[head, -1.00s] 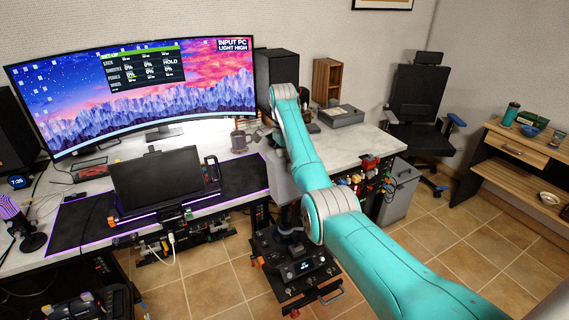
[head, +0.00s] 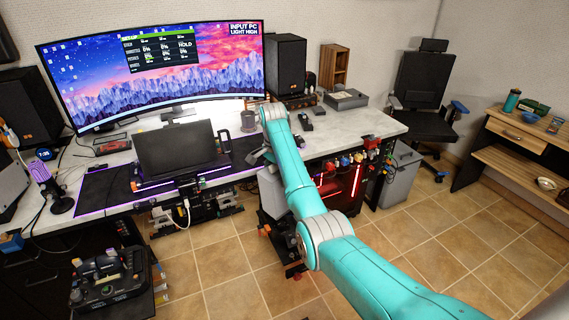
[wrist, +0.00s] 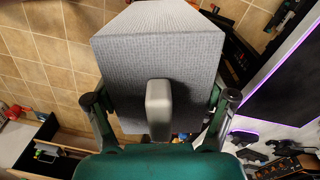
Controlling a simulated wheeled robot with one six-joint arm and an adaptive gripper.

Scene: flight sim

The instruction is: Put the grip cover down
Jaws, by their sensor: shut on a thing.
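The grip cover (wrist: 160,60) is a large grey, fabric-textured box with a rounded light-grey handle, and it fills the upper middle of the wrist view. The exact contact is hidden behind the cover. In the head view the grey cover (head: 271,192) hangs below my wrist, in front of the desk edge, partly hidden by my teal arm.
A control unit (head: 108,275) stands low at left. A grey bin (head: 398,180) is right of the desk. Tiled floor (head: 440,240) is clear at right.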

